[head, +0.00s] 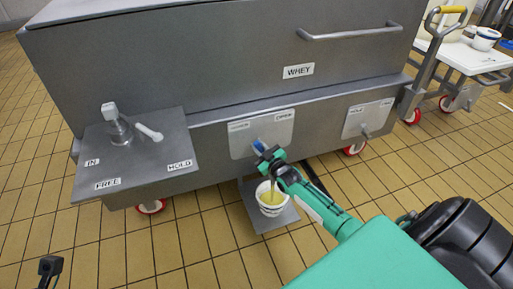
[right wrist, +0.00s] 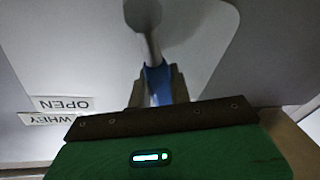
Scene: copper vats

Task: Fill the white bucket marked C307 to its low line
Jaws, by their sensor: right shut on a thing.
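The white bucket (head: 271,209) stands on a grey plate (head: 258,215) under the front of the whey vat. Yellow liquid shows inside it, and a thin yellow stream seems to fall into it. Its mark and low line are too small to read. My right gripper (head: 266,156) is at the vat's valve, shut on the blue valve handle (head: 257,145). The blue handle (right wrist: 156,82) also shows between the fingers in the right wrist view, below a grey stem. A dark tip at the lower left of the head view seems to be my left gripper (head: 50,266); its fingers are unclear.
The grey vat (head: 180,55) labelled WHEY fills the back. A side shelf (head: 135,155) marked IN, FREE and HOLD carries a lever fitting. A second valve plate (head: 368,118) is to the right. A white cart (head: 465,55) stands at the far right. Tiled floor is open at left.

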